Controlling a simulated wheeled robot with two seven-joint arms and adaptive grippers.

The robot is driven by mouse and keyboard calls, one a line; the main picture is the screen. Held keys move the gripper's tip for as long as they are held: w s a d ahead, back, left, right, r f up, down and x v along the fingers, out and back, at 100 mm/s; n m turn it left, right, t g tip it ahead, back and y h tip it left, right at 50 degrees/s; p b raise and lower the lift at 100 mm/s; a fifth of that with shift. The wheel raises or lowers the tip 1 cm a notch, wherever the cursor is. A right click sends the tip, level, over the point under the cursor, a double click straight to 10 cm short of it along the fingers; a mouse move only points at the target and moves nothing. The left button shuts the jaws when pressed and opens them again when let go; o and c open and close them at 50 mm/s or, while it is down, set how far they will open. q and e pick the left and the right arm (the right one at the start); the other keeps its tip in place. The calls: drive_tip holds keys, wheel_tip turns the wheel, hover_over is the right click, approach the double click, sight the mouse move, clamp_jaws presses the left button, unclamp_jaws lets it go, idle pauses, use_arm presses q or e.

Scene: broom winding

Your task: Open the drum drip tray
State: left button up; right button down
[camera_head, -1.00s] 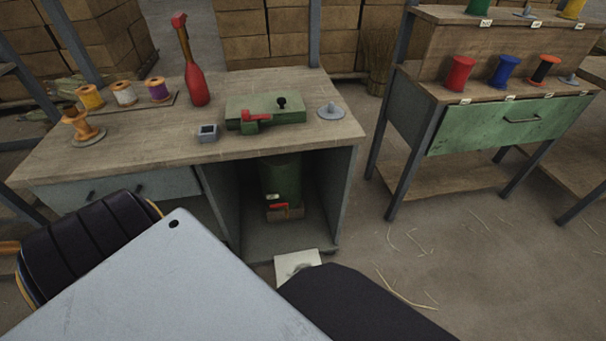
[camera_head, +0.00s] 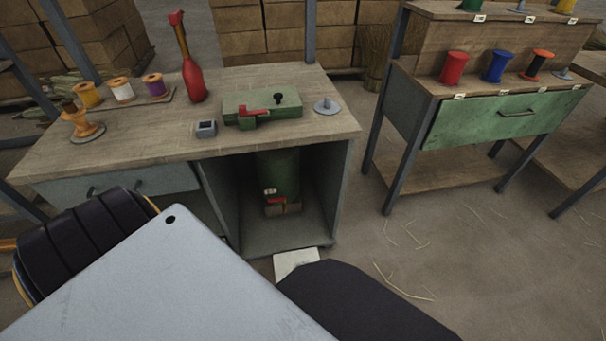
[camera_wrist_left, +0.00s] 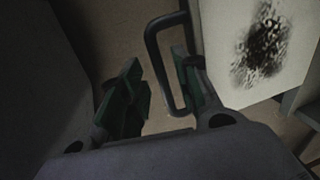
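A dark green drum (camera_head: 279,172) stands in the open bay under the workbench. A red lever (camera_head: 276,200) and a small brown box-like part (camera_head: 283,209) show low on its front. I cannot tell which part is the drip tray. In the left wrist view, my left gripper (camera_wrist_left: 162,92) is open, its green-padded fingers apart. A black loop handle (camera_wrist_left: 152,52) passes between them, close to the right finger. My left gripper is hidden in the head view. My right gripper is in neither view.
The workbench (camera_head: 130,135) holds spools, a red club-like tool and a green box (camera_head: 262,108). A spool rack (camera_head: 520,118) stands right, open floor between.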

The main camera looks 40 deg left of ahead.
use_arm(q)
drive_tip(key=shift+r, duration=0.15)
wheel_tip(320, 180, up, 7)
drive_tip(key=d, duration=0.1)
drive_tip(key=shift+s, duration=0.45)
idle(0.8)
idle(0.4)
